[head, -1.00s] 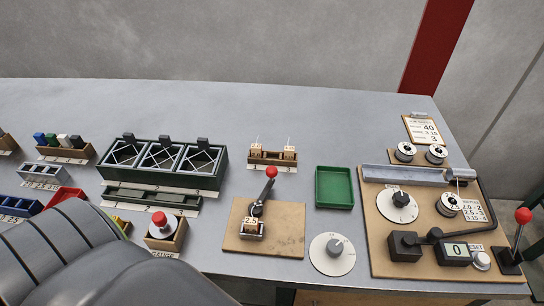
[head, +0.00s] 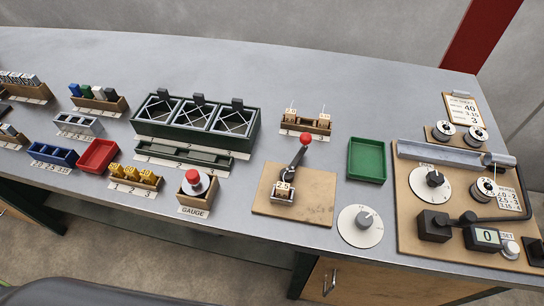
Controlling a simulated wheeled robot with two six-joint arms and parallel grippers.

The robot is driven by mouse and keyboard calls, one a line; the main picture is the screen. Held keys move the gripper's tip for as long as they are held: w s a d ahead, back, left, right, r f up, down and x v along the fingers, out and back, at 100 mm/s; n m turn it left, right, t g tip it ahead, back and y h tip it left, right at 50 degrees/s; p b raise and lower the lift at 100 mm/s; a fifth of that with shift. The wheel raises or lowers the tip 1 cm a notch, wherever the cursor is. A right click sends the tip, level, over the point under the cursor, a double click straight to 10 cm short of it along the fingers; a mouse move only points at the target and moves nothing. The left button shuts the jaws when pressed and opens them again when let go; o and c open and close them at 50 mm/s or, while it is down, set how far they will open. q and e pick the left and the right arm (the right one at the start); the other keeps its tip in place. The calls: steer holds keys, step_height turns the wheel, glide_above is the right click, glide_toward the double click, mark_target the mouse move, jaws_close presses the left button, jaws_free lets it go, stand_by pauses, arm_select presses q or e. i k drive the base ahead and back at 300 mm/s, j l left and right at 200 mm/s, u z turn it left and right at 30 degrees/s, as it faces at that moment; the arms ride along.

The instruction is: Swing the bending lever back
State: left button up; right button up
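A lever with a red ball knob (head: 306,138) and a dark arm (head: 298,157) stands on a wooden board (head: 310,207) near the table's front middle. Its arm leans up and slightly right from a metal block marked 2.5 (head: 284,191). I take this to be the bending lever, though no label names it. Neither of my grippers is in view.
A green tray (head: 367,160) and a white dial (head: 360,226) are to the lever's right. A wooden panel (head: 408,215) with spools and a counter (head: 487,237) lies farther right. The red-topped gauge (head: 194,181) is to its left.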

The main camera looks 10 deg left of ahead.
mark_target(305, 138)
steer(key=k+l+u, duration=0.15)
steer(key=u, duration=0.3)
steer(key=k+u, duration=0.4)
